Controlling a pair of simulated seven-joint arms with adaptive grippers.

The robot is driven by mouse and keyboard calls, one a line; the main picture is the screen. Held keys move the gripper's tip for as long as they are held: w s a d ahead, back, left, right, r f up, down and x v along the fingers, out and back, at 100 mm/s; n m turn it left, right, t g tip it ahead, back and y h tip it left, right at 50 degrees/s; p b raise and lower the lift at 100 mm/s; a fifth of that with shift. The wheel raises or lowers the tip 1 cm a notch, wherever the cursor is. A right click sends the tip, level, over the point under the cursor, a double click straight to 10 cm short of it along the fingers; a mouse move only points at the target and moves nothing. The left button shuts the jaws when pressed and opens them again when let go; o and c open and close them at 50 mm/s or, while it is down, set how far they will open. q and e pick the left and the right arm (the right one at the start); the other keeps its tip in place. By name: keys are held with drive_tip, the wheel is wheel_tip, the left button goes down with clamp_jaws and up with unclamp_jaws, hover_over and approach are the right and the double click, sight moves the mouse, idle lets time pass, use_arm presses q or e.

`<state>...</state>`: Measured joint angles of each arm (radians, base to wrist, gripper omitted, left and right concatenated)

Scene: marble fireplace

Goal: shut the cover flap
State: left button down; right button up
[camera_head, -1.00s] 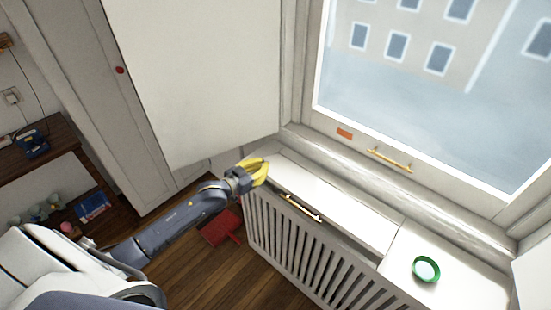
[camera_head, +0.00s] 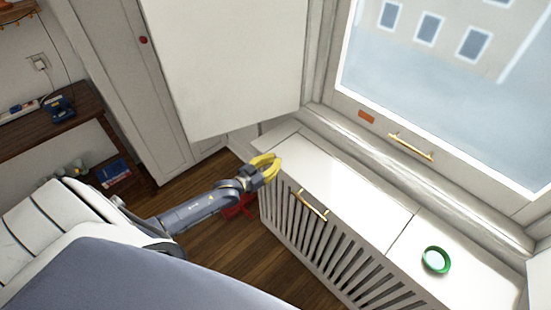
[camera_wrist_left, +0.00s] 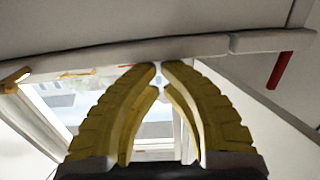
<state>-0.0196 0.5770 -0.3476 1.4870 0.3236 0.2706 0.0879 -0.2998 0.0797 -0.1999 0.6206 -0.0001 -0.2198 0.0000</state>
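The cover flap (camera_head: 335,185) appears to be the white lid on top of the slatted radiator cover (camera_head: 300,235) in the head view. A brass handle (camera_head: 312,204) sits at its front edge. The lid looks close to level; whether it is fully down I cannot tell. My left gripper (camera_head: 277,165) is at the lid's left front corner, left of the handle. In the left wrist view its yellow fingertips (camera_wrist_left: 161,66) come together just below a long pale edge, with nothing seen between them. Contact with that edge is unclear. My right gripper is not in view.
A green round dish (camera_head: 436,260) stands on the cover's right part. The window with a brass handle (camera_head: 410,147) is behind. A large white panel (camera_head: 225,65) stands at the back left. A red object (camera_head: 238,206) lies on the wooden floor below the gripper.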

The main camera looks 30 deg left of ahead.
use_arm(q)
drive_tip(key=shift+s+f, duration=0.15)
drive_tip(key=shift+f, duration=0.25)
drive_tip(key=shift+r, duration=0.15)
